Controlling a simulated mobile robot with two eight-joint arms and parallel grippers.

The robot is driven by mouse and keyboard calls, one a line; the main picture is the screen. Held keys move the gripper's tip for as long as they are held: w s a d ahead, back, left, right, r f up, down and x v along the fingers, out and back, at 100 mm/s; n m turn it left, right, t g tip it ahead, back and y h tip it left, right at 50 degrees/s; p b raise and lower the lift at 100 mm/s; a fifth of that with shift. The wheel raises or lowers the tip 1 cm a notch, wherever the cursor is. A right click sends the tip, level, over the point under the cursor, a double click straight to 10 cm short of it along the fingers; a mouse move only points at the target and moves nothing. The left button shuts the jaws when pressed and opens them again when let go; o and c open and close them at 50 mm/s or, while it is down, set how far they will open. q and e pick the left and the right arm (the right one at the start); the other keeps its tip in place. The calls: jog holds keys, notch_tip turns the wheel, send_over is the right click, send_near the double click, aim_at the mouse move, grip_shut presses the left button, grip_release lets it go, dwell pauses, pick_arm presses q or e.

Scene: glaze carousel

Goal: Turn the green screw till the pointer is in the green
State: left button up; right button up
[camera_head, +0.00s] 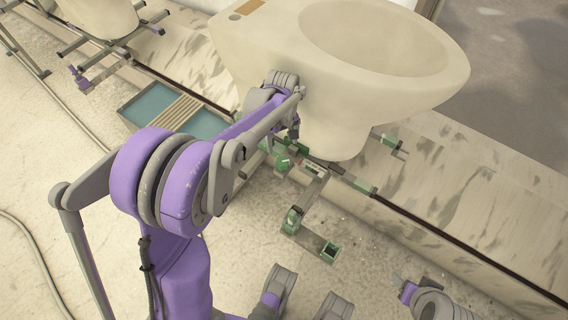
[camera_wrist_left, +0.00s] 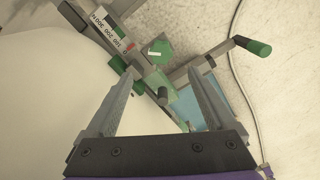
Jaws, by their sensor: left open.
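A green screw head (camera_wrist_left: 160,50) with a white mark shows in the left wrist view, just beyond and between my fingertips. Beside it a white force scale (camera_wrist_left: 108,32) has numbers and a red part at one end. I cannot make out where its pointer stands. In the head view these green clamp parts (camera_head: 284,162) sit low by the foot of the pale toilet bowl (camera_head: 320,100). My left gripper (camera_wrist_left: 163,72) is open and empty, its fingers apart around the view of the clamp; it also shows in the head view (camera_head: 295,133), reaching down, partly hidden.
A grey bracket with green ends (camera_head: 292,220) sticks out over the floor. A green-tipped rod (camera_wrist_left: 258,47) juts to the right in the wrist view. A blue-lined tray (camera_head: 150,104) lies left of the bowl. What seems to be my right gripper (camera_head: 405,288) is at the lower right.

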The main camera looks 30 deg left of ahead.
aim_at(282, 161)
pick_arm(q)
notch_tip(282, 161, down, 11)
jog(key=shift+f+b, duration=0.1)
jog(key=shift+b, duration=1.15)
jog(key=c, duration=1.4)
